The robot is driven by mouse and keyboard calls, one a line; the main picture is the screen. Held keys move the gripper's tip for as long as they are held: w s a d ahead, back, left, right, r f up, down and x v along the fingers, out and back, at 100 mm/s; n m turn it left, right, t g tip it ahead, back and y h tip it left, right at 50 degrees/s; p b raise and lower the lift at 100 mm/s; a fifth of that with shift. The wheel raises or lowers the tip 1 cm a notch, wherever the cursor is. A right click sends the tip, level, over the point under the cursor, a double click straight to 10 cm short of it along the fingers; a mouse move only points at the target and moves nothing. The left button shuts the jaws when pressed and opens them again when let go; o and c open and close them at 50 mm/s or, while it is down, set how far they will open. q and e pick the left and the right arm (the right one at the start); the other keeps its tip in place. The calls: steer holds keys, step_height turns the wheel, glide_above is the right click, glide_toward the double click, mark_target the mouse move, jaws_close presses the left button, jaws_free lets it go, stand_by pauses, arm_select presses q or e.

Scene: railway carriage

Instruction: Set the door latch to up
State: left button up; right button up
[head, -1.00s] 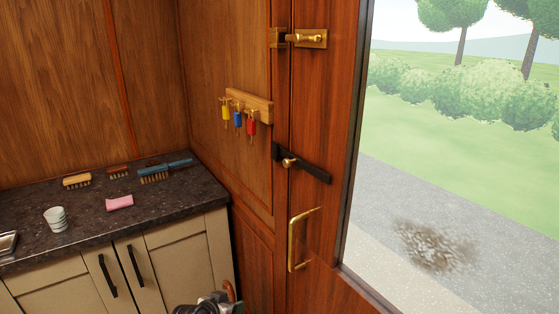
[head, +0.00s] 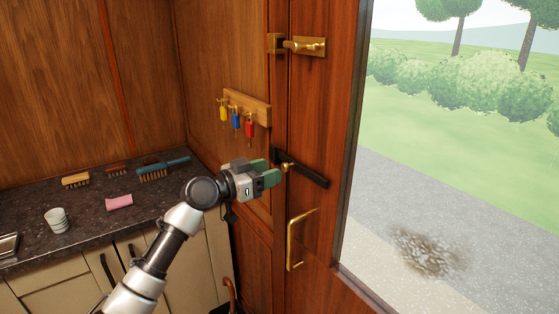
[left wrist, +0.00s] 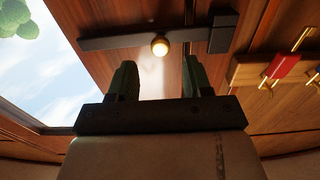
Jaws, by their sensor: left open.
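The door latch (head: 313,178) is a dark bar with a brass knob (head: 287,167), mounted on the wooden door. In the left wrist view the bar (left wrist: 115,41) lies across the door gap, its end at a dark catch (left wrist: 222,32) on the frame. My left gripper (head: 275,169) is open, its green fingers pointing at the latch. In the left wrist view the knob (left wrist: 159,46) shows just beyond the gap between the fingertips (left wrist: 158,66), with nothing held. In the head view the fingers partly cover the catch area. My right gripper is not in view.
A brass bolt (head: 306,46) sits above the latch and a brass pull handle (head: 293,240) below. A key rack (head: 247,107) with coloured tags hangs left of the door. The counter (head: 90,212) holds brushes, a cup and a pink sponge.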

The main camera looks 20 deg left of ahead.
mark_target(283, 167)
arm_select(q)
steer(key=shift+p+x, duration=0.55)
steer(key=shift+x, duration=1.45)
jaws_close()
